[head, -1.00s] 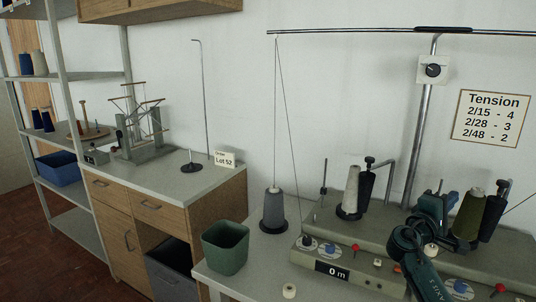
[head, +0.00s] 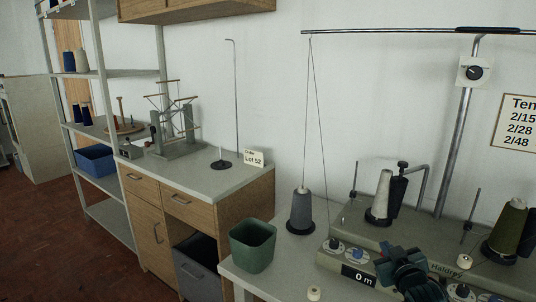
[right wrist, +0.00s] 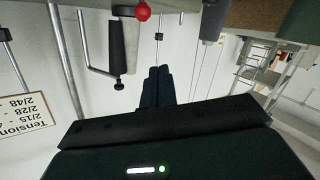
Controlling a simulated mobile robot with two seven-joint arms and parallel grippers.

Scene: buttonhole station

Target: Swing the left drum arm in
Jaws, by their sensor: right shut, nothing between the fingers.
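The left drum arm (head: 424,184) is a bent grey rod at the back of the winder (head: 440,262). It carries a black drum (head: 397,192). The drum stands just right of a white cone (head: 380,198); I cannot tell whether they touch. In the right wrist view, upside down, the rod (right wrist: 84,45), the black drum (right wrist: 116,52) and the white cone (right wrist: 132,45) show at upper left. My right gripper (head: 398,266) is shut and empty over the winder's front, before and below the drum. Its closed fingers (right wrist: 156,85) also show in the wrist view. My left gripper is out of view.
A grey cone (head: 301,212) and a green bin (head: 253,246) stand left of the winder. An olive cone (head: 506,230) is at right. A tall pole (head: 455,135) rises behind, and yarn runs up from the grey cone to a bar (head: 400,31).

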